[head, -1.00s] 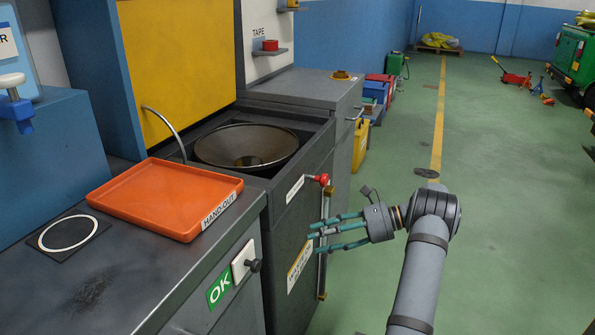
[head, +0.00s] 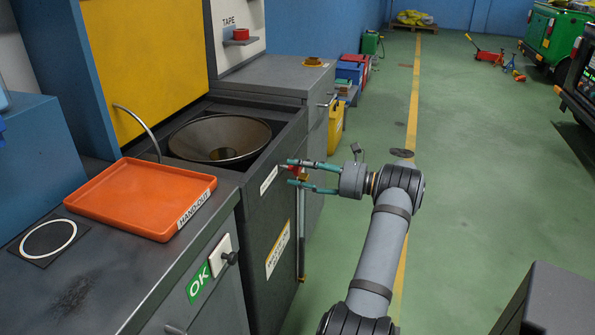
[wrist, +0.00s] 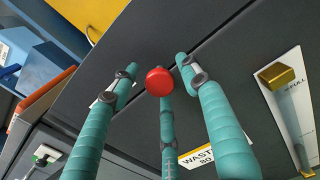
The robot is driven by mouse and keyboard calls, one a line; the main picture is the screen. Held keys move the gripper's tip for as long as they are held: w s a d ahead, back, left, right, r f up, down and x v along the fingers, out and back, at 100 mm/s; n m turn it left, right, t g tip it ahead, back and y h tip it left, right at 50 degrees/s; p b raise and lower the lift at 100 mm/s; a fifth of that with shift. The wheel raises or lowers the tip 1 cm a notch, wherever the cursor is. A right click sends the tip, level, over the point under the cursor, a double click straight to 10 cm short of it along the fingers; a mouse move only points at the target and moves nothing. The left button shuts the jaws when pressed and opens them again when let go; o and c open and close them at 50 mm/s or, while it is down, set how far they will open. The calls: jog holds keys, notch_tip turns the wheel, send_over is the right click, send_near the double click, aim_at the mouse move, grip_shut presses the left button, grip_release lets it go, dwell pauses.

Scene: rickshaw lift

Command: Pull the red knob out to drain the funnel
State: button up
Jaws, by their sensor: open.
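The red knob (wrist: 160,81) sticks out from the front of the dark grey waste cabinet. In the wrist view it lies between the spread teal fingers of my gripper (wrist: 158,85). In the head view the knob (head: 292,170) shows between the fingers of my gripper (head: 291,172), partly hidden by them. The fingers are open around it; I cannot tell whether any finger touches it. The funnel (head: 220,139) is a wide dark bowl set in the cabinet top, behind the knob. Its inside looks dark, and I cannot tell what it holds.
An orange hand-out tray (head: 140,197) sits on the counter to the left. A brass block (wrist: 283,78) on a gauge labelled FULL stands right of the knob in the wrist view. The green floor right of the arm is clear near the yellow line.

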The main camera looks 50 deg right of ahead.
jog(key=shift+w+a, duration=0.1)
jog(key=shift+w, duration=0.2)
jog(key=shift+c, duration=0.4)
grip_shut()
dwell(0.4)
